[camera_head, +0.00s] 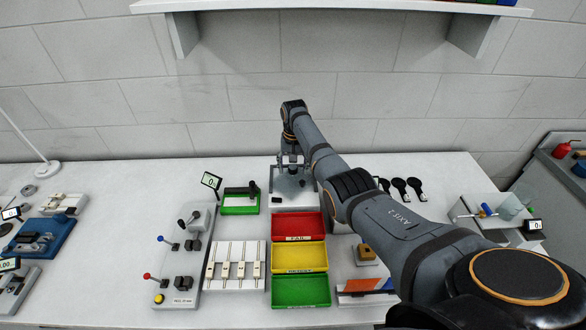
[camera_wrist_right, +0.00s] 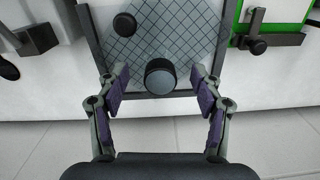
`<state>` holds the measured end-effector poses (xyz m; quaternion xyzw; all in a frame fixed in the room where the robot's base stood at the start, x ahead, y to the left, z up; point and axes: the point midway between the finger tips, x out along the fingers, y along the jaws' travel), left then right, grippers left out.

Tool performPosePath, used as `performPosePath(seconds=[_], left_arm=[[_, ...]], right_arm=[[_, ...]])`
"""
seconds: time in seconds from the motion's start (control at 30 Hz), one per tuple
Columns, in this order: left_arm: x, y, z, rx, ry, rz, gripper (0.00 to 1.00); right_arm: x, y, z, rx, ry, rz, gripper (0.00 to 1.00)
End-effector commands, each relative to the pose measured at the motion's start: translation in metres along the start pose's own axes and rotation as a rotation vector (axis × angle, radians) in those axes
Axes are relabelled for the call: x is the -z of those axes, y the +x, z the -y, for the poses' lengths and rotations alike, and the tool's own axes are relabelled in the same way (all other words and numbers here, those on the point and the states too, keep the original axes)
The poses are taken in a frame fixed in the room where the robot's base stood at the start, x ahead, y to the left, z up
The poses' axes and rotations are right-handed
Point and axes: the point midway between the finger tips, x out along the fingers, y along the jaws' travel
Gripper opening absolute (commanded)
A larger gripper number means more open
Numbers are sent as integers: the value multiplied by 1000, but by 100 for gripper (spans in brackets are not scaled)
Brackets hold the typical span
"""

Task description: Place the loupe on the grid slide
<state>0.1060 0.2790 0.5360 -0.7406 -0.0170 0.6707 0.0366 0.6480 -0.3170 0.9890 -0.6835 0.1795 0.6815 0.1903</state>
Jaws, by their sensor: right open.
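The grid slide (camera_wrist_right: 185,35) is a pale plate with a diagonal grid in a dark frame. In the head view it seems to lie on the light stand (camera_head: 296,190) at the back of the bench. The loupe (camera_wrist_right: 160,77), a short black cylinder with a grey glass top, is at the slide's framed edge in the wrist view, overlapping the grid. My right gripper (camera_wrist_right: 158,84) is open, its fingertips on either side of the loupe with gaps. In the head view my right gripper (camera_head: 292,158) hangs over the stand and hides part of it. My left gripper is not visible.
A black round knob (camera_wrist_right: 124,24) sits near the loupe. A green fixture (camera_head: 240,205) stands left of the stand. Red (camera_head: 297,225), yellow (camera_head: 299,257) and green trays (camera_head: 301,291) lie in front. Black paddle-shaped tools (camera_head: 399,187) lie to the right.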

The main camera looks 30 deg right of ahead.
Motion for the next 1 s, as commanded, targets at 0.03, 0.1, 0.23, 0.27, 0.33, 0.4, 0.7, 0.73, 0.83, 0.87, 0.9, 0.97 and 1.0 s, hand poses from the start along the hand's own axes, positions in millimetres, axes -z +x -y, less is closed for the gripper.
performPosePath(seconds=[0.03, 0.1, 0.23, 0.27, 0.33, 0.4, 0.7, 0.73, 0.83, 0.87, 0.9, 0.97, 1.0], left_arm=[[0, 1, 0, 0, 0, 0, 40], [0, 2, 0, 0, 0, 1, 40], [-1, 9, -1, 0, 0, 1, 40], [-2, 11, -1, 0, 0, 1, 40], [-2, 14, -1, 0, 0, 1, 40], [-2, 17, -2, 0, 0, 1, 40], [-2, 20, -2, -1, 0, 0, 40], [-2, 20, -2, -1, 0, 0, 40], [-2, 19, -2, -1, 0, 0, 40], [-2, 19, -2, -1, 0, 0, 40], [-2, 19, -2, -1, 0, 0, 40], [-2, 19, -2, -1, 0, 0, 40], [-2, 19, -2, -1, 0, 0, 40]], right_arm=[[2, -8, 0, 2, 0, -5, 66], [2, -23, 0, 2, 0, -6, 66], [2, -56, 0, 3, 0, -7, 66], [2, -63, 0, 3, 0, -7, 66], [1, -78, 0, 2, 0, -5, 66], [1, -92, 0, 2, 0, -5, 66], [0, -116, 0, 1, 0, -1, 66], [0, -116, 0, 1, 0, -1, 66], [0, -116, 0, 1, 0, -1, 66], [0, -116, 0, 1, 0, -1, 66], [0, -115, 0, 0, 0, -1, 66], [0, -115, 0, 0, 0, -1, 66], [0, -115, 0, 0, 0, -1, 66]])
